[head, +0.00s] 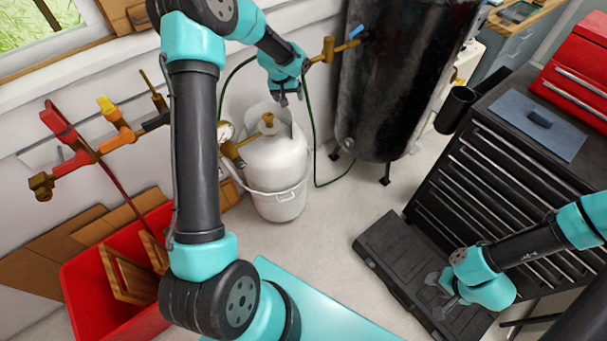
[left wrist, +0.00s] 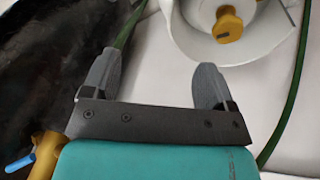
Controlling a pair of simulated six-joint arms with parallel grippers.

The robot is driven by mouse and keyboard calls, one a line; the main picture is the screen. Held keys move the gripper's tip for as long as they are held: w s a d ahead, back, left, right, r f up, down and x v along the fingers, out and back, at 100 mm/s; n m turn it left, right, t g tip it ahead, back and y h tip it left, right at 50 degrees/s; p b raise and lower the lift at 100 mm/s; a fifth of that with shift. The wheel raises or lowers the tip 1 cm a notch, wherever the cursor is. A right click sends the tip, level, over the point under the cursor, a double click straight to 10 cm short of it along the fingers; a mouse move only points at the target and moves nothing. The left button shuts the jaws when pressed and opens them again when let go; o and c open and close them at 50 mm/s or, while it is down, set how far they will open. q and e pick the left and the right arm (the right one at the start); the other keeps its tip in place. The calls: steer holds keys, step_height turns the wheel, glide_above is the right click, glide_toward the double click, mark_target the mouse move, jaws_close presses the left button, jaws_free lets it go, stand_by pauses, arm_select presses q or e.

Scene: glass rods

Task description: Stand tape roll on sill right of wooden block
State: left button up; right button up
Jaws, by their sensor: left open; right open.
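My left gripper (head: 290,96) points down just above the white gas cylinder, beside the dark tank. In the left wrist view its two fingers (left wrist: 155,65) are apart with nothing between them. My right gripper (head: 440,288) is open over the black case at the lower right. The window sill (head: 45,62) is at the upper left, partly cut off by the picture edge. A brown wooden piece (head: 118,15) is beside the window; I cannot tell whether it is the wooden block. I cannot make out a tape roll in either view.
A dark tank (head: 395,90), a black drawer cabinet (head: 470,185), a black case (head: 392,250) and a red bin (head: 90,285) stand around. Green hose loops by the cylinder. Some floor is clear.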

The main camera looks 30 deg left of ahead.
arm_select(q)
steer(key=s+d+f+m+g+h, duration=0.1)
steer(key=s+d+f+m+h, duration=0.1)
steer(key=s+d+f, duration=1.3)
steer(key=s+d, duration=0.3)
steer(key=s, duration=0.3)
steer(key=s+d+f+m+g+h, duration=0.1)
steer(key=s+d+f, duration=0.2)
steer(key=s+d, duration=0.2)
steer(key=s, duration=0.3)
steer(key=shift+d, duration=0.1)
steer(key=shift+c, duration=0.2)
